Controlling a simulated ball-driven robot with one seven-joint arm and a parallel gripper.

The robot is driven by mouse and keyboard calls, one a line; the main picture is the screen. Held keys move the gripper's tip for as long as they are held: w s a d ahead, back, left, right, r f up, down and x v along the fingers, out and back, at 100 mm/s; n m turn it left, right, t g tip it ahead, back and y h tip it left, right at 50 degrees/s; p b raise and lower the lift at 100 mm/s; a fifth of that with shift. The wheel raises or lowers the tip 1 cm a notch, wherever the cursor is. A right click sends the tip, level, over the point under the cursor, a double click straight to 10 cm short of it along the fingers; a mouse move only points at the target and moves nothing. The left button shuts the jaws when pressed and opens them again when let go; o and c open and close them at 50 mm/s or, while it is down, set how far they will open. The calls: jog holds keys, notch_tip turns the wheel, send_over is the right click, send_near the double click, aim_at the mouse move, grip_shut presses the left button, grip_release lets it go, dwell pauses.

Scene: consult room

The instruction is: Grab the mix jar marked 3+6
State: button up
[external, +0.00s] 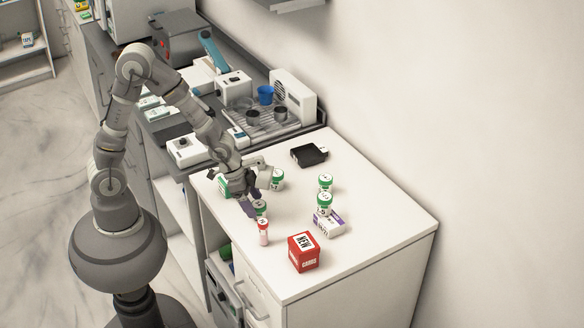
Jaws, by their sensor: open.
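Several white jars with green lids stand on the white counter (375,225). One jar (277,179) is just right of my gripper, and another jar (260,207) is right by my fingertips, partly hidden. Two more stand farther right: a back jar (325,182) and a front jar (324,204), which is close to or on a white-and-purple box (329,224). The markings are too small to read, so I cannot tell which jar is 3+6. My gripper (257,198) is open, low over the counter's left part, pointing down. I cannot tell whether it touches a jar.
A small red-and-white bottle (263,232) stands in front of my gripper. A red box (304,252) is near the front edge. A green box (223,186) is partly behind my arm. A black object (309,154) lies at the back. The counter's right end is clear.

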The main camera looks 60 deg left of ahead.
aim_at(255, 204)
jog(key=b+x, duration=0.2)
jog(key=x, duration=0.2)
jog(key=shift+w+f, duration=0.25)
jog(key=shift+r, duration=0.15)
jog(key=shift+c, duration=0.2)
jog(key=c, duration=1)
jog(key=shift+r, duration=0.1)
